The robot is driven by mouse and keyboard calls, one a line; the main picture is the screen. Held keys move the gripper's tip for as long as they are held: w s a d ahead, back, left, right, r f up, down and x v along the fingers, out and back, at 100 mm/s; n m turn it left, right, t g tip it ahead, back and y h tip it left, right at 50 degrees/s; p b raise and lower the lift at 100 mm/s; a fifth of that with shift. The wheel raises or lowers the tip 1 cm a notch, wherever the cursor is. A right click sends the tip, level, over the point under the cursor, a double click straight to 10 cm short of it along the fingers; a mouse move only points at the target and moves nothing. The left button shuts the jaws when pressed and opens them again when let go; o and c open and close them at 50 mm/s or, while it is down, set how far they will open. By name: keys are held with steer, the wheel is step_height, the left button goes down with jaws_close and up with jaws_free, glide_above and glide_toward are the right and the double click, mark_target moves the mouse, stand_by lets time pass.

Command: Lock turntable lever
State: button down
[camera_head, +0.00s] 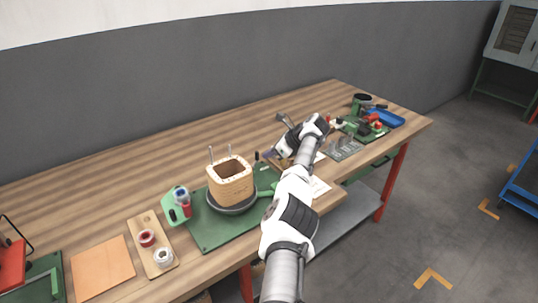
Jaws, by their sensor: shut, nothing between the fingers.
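The turntable is a dark round disc (252,203) on a green base plate (215,233). A tan, box-shaped coil form (231,185) stands upright on it, with thin metal rods sticking up. A small dark upright piece (257,156) stands behind and to the right of the coil form; I cannot tell if it is the lever. My gripper (271,155) is at the far side of the plate, right of the coil form and close to that piece. It is shut and empty. My arm hides part of the area, and contact with the lever cannot be made out.
A green holder (175,208) stands left of the turntable. A wooden board with red and white spools (147,238) and a tan sheet (102,268) lie further left. A grey metal fixture (343,148) and a blue tray (386,118) are at the right. The bench's back strip is clear.

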steer(key=d, duration=0.2)
steer(key=s+d, duration=0.1)
steer(key=shift+d+r+p, duration=0.35)
steer(key=shift+p, duration=0.05)
steer(key=b+v, duration=0.2)
steer(key=v, duration=0.7)
steer(key=shift+w+b, duration=0.25)
steer(key=shift+b, duration=0.05)
steer(key=shift+r, duration=0.1)
